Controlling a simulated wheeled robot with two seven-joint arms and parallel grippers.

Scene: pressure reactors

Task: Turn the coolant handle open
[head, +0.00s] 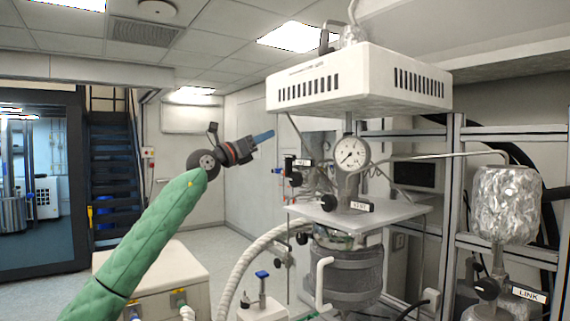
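My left arm, in a green sleeve, comes in from the lower left. Its gripper (264,136) has blue fingers pointing right, raised left of the reactor and apart from it. The fingers show as one narrow blue bar, so I cannot tell if they are open or shut; nothing is seen held. A small valve with a blue handle (262,274) stands low in front, left of the reactor vessel (346,272). No readable label marks it as the coolant handle. Black knobs (329,202) sit on the reactor's plate. My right gripper is not in view.
A white vented box (350,82) hangs above the pressure gauge (351,154). A ribbed white hose (240,262) curves down left of the vessel. A foil-wrapped vessel (506,203) and metal frame stand right. Open floor lies behind my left arm.

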